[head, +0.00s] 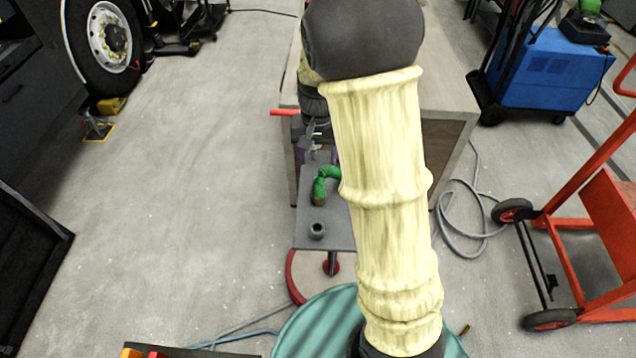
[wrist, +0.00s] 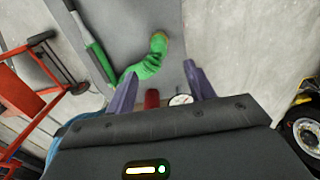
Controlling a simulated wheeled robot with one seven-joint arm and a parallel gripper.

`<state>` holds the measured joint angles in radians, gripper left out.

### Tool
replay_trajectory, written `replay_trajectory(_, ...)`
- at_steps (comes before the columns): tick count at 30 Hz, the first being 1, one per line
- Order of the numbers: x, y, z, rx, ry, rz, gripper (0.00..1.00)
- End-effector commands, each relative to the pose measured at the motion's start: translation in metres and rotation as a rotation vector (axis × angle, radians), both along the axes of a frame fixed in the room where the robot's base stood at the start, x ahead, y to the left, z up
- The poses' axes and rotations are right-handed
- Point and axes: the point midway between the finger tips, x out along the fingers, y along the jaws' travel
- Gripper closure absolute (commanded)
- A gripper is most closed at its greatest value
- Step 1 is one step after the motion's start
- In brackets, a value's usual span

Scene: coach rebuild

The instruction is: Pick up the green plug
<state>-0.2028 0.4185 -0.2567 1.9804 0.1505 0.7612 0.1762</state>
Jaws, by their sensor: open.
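The green plug (head: 322,185) is a bent green piece with a brownish end, lying on a narrow grey tabletop (head: 342,238). Its right side in the head view is partly hidden by my arm. It also shows in the wrist view (wrist: 148,64), beyond the fingertips and toward the middle of the opening. My gripper (wrist: 160,82) has its two purple fingers spread apart with nothing held between them.
A red part (wrist: 152,98) and a round white dial (wrist: 180,100) show between the finger bases. An orange trolley (head: 590,215) stands right; open floor lies left.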

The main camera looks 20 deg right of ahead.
Motion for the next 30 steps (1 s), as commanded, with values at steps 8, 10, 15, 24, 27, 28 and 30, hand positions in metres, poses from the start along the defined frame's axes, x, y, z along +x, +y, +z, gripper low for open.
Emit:
replay_trajectory(8, -0.001, 0.003, -0.045, 0.000, 0.005, 0.005, 0.46)
replay_trajectory(10, -0.001, 0.004, -0.053, 0.000, 0.003, 0.007, 0.46)
replay_trajectory(15, 0.000, 0.004, -0.061, -0.001, 0.000, 0.009, 0.46)
replay_trajectory(24, 0.000, 0.002, -0.062, -0.001, 0.001, 0.004, 0.46)
replay_trajectory(27, 0.000, 0.000, -0.067, 0.000, 0.002, 0.000, 0.46)
replay_trajectory(28, 0.000, 0.000, -0.070, -0.001, 0.004, 0.000, 0.46)
replay_trajectory(30, 0.000, -0.001, -0.077, 0.000, 0.005, 0.001, 0.46)
